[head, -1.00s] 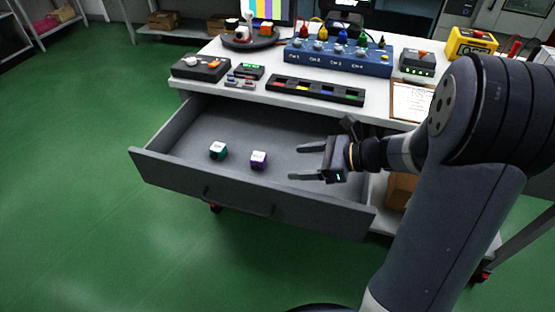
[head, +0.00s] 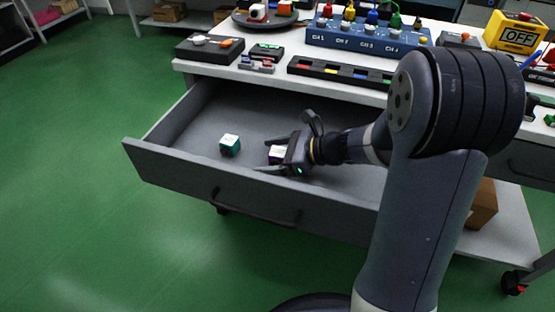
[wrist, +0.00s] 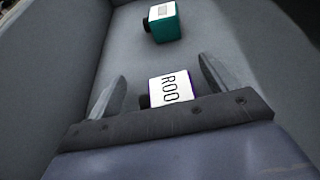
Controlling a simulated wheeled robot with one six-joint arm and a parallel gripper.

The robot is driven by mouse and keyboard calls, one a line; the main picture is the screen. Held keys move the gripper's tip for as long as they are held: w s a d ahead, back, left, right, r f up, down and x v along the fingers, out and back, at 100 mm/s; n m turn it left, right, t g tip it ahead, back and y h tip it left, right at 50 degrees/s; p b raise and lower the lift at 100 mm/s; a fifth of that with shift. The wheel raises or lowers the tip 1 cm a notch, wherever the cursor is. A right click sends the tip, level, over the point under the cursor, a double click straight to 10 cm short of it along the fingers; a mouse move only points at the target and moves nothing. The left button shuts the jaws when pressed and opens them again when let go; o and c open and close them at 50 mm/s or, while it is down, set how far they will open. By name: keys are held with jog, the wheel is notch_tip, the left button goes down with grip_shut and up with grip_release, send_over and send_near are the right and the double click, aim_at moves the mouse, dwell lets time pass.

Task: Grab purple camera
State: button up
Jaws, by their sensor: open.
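The purple camera (head: 276,153) is a small cube with a white label on top, lying in the open grey drawer (head: 250,195). In the wrist view the purple camera (wrist: 169,92) shows its white label and a dark lens at its left. My gripper (head: 268,154) is open and low in the drawer, with a finger on either side of the camera; the wrist view shows both fingers (wrist: 163,90) too. Whether they touch it I cannot tell. Part of the camera is hidden by the gripper. A teal cube camera (head: 230,146) sits to its left, beyond it in the wrist view (wrist: 163,22).
The drawer walls surround the gripper, and its front carries a handle (head: 257,211). The white tabletop above holds a blue channel box (head: 365,38), a black strip tray (head: 340,73) and a yellow device (head: 513,32). The drawer floor left of the teal camera is clear.

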jog(key=c, duration=1.1)
jog(key=shift+r, duration=0.1)
